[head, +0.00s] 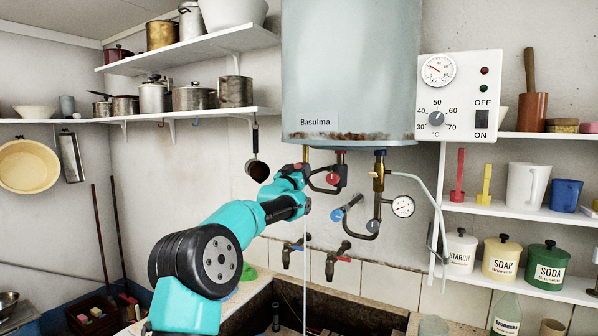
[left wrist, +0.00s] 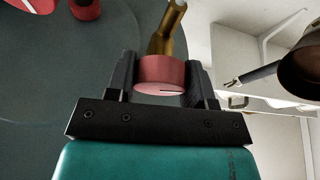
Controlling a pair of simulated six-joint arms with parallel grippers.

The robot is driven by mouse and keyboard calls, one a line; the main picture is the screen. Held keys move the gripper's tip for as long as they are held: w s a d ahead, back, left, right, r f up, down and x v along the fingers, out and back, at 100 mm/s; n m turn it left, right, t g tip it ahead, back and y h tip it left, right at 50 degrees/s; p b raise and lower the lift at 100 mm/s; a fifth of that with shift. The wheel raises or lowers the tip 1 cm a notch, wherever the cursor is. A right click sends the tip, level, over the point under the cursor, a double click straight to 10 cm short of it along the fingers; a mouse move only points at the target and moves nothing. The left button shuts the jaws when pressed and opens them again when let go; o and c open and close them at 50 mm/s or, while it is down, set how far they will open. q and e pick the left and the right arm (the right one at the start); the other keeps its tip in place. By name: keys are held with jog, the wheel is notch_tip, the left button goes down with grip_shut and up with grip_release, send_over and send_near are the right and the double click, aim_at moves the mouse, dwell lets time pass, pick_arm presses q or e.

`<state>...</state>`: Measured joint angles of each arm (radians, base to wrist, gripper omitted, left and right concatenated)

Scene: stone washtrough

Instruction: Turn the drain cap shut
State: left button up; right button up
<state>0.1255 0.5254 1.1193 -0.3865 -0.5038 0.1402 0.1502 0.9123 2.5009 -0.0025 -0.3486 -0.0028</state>
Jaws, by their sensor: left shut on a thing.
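The drain cap (left wrist: 160,72) is a red round knob with a dark line on its face, on the end of a brass pipe (left wrist: 168,28). In the head view the brass pipe (head: 306,155) hangs under the grey boiler (head: 350,70). My left gripper (left wrist: 160,78) is shut on the cap, one dark finger on each side. In the head view my left gripper (head: 299,172) is up at the pipe and mostly hides the cap. A thin pale stream (head: 305,270) runs straight down below it. My right gripper is not in view.
A red valve handle (head: 333,179) and a blue one (head: 338,214) are close on the right of my gripper. A ladle (head: 257,170) hangs to the left. Wall taps (head: 340,258) and the stone trough (head: 345,308) are below. A control box (head: 459,95) is at right.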

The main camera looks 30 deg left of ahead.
pick_arm(q)
jog(key=shift+m, duration=0.3)
jog(key=m+h, duration=0.2)
jog(key=m, duration=0.1)
jog(key=m+h, duration=0.2)
jog(key=m, duration=0.2)
jog(key=shift+f, duration=0.1)
jog(key=m+g+h, duration=0.1)
jog(key=m, duration=0.2)
jog(key=m+g+h, duration=0.1)
jog(key=m+h, duration=0.1)
jog(key=m, duration=0.2)
jog(key=shift+m, duration=0.3)
jog(key=m+g, duration=0.1)
jog(key=m, duration=0.2)
jog(key=m+g+h, duration=0.1)
jog(key=m, duration=0.2)
jog(key=shift+g, duration=0.3)
jog(key=m+g, duration=0.1)
jog(key=m, duration=0.3)
jog(key=shift+m+g+y, duration=0.3)
jog(key=o, duration=0.9)
